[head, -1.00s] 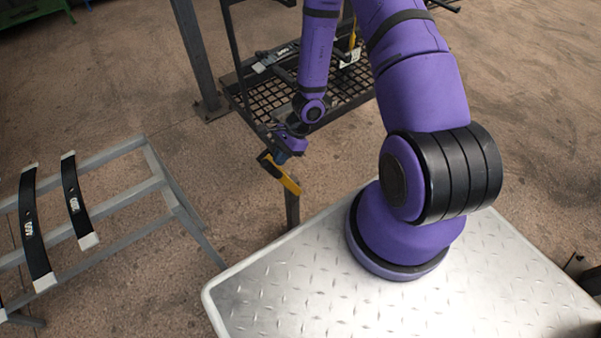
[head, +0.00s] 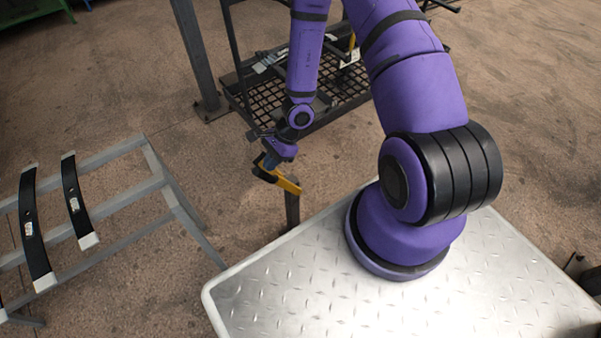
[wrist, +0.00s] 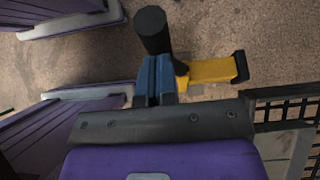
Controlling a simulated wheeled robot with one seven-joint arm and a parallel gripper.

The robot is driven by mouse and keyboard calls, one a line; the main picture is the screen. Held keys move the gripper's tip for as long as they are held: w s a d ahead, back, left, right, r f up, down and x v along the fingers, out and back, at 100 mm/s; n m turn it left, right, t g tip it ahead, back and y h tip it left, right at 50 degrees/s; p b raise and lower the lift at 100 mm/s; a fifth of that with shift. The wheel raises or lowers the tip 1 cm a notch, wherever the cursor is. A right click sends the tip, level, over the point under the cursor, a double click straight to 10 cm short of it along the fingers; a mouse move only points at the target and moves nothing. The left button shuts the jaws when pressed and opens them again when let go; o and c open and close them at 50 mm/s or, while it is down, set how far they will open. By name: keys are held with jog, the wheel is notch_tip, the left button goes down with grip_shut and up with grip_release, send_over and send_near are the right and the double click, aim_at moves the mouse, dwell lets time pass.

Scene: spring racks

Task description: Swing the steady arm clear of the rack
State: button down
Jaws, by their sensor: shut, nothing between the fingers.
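The steady arm (head: 283,182) is a short yellow bar on top of a dark post (head: 292,211), with a black part at its left end. In the wrist view the yellow bar (wrist: 208,71) runs right to a black end, and a black cylinder (wrist: 151,32) stands by its left end. My gripper (head: 268,163) is at the bar's left end; its blue fingers (wrist: 155,84) are together and empty, close to the cylinder. I cannot tell whether they touch it. The grey rack (head: 150,187) stands at left, bearing curved black springs (head: 74,196).
A dark mesh platform (head: 280,100) with tools stands behind my gripper, beside a grey upright (head: 196,60). A silver tread-plate deck (head: 290,290) lies in front. Bare floor shows between the rack and the post.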

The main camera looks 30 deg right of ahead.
jog(key=shift+a, duration=5.45)
jog(key=shift+s+d, duration=0.1)
jog(key=shift+d, duration=2.95)
jog(key=w+r+n+t, duration=0.1)
jog(key=w+r+n, duration=0.1)
jog(key=r, duration=0.5)
jog(key=w+r+n, duration=0.3)
jog(key=r, duration=0.5)
notch_tip(320, 180, up, 16)
jog(key=n, duration=0.5)
send_over(256, 171)
jog(key=w+d, duration=0.1)
jog(key=w, duration=0.2)
jog(key=s+d+r+n+t+h, duration=0.2)
jog(key=s+d+r, duration=0.3)
jog(key=s+r, duration=0.5)
jog(key=s+d+r+n+t+h, duration=0.2)
jog(key=s+d+r+n+h, duration=0.2)
jog(key=s+r, duration=0.6)
jog(key=shift+d+r+n+h, duration=0.4)
jog(key=shift+d+n, duration=0.35)
jog(key=shift+n, duration=0.05)
